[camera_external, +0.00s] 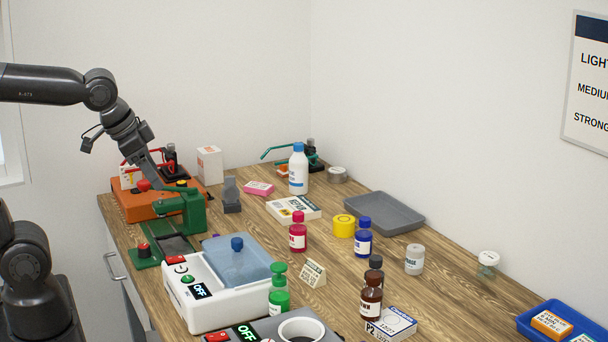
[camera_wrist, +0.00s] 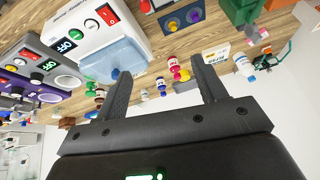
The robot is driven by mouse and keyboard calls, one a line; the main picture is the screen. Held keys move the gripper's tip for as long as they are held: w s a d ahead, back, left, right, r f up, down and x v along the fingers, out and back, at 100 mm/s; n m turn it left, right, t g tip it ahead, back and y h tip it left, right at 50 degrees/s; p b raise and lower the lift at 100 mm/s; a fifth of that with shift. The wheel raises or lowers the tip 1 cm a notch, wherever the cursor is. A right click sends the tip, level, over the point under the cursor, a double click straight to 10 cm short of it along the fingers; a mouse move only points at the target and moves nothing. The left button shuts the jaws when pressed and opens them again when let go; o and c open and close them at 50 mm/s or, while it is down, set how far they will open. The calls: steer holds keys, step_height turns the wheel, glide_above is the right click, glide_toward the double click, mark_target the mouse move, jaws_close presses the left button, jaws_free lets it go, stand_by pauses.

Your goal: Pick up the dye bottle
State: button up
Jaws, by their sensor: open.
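Several small bottles stand upright on the wooden bench; I cannot tell which label marks the dye bottle. A crimson bottle (camera_external: 298,236) stands mid-bench, a blue bottle (camera_external: 363,241) to its right, a brown bottle (camera_external: 371,300) nearer the front and a green bottle (camera_external: 279,298) beside the white bath. In the wrist view the crimson bottle (camera_wrist: 173,66) and blue bottle (camera_wrist: 161,87) appear beyond the fingers. My gripper (camera_wrist: 160,80) is open and empty. In the external view my gripper (camera_external: 155,175) is above the bench's left end, apart from the bottles.
A white bath unit (camera_external: 205,302) with a blue lid stands at front left. A green press (camera_external: 190,212) and orange device (camera_external: 130,208) are near my gripper. A yellow tub (camera_external: 343,226), grey tray (camera_external: 385,212), white bottle (camera_external: 298,172) and blue tray (camera_external: 527,325) also occupy the bench.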

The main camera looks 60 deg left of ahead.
steer(key=w+d+m, duration=0.2)
steer(key=w+d, duration=0.4)
steer(key=w, duration=0.2)
steer(key=m+g+h, duration=0.2)
steer(key=m+h, duration=0.2)
steer(key=m, duration=0.1)
glide_toward(373, 291)
steer(key=w+a, duration=0.1)
steer(key=x, duration=1.1)
steer(key=shift+s+a+f, duration=0.2)
steer(key=shift+a, duration=0.05)
steer(key=shift+c, duration=0.5)
steer(key=c, duration=1.1)
steer(key=shift+c, duration=0.2)
steer(key=shift+r, duration=0.1)
